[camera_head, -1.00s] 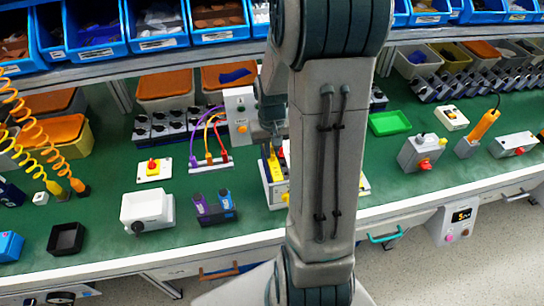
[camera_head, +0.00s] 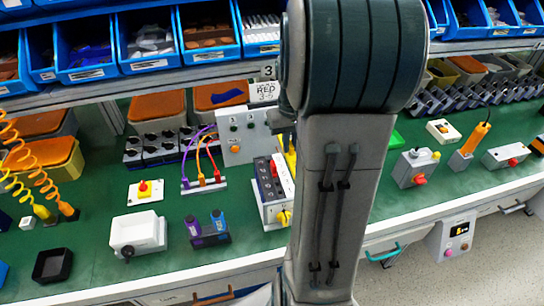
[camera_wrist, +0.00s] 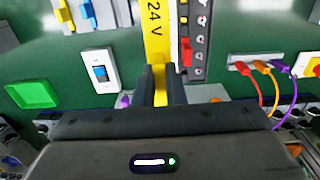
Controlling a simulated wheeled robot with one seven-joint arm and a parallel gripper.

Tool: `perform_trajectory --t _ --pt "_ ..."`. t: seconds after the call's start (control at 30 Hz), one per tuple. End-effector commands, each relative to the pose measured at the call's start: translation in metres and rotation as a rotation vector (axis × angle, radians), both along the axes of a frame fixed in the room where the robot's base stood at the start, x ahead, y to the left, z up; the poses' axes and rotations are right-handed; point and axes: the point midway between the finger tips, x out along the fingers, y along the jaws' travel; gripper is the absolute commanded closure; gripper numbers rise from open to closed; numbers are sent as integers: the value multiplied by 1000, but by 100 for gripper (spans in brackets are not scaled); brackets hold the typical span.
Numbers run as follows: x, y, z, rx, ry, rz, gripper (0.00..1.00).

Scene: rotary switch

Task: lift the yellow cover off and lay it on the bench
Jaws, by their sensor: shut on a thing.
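The yellow cover, marked "24 V" (camera_wrist: 156,35), is between the two fingers of my gripper (camera_wrist: 160,85) in the wrist view. My gripper is shut on it. In the head view a yellow part of the cover (camera_head: 291,152) shows just left of my arm, above the right side of the white switch box (camera_head: 274,212). The box's dark and white top face with red parts is bare to view, and a yellow knob (camera_head: 285,217) is on its front. My arm hides most of the gripper and the cover's far end there.
A grey panel box (camera_head: 237,148) with a "RED 3-5" card stands behind the switch box. Purple and blue parts in a dark holder (camera_head: 208,231) and a white box with a black knob (camera_head: 138,233) stand to the left.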

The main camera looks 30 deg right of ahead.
Motion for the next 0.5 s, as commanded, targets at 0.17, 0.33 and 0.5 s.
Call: perform_trajectory --t 0.17,0.33,0.5 --pt "-8 -30 18 -2 -3 -3 100" --pt "-12 -44 28 -1 -2 -2 100" --pt "-13 -48 38 0 -1 0 100"
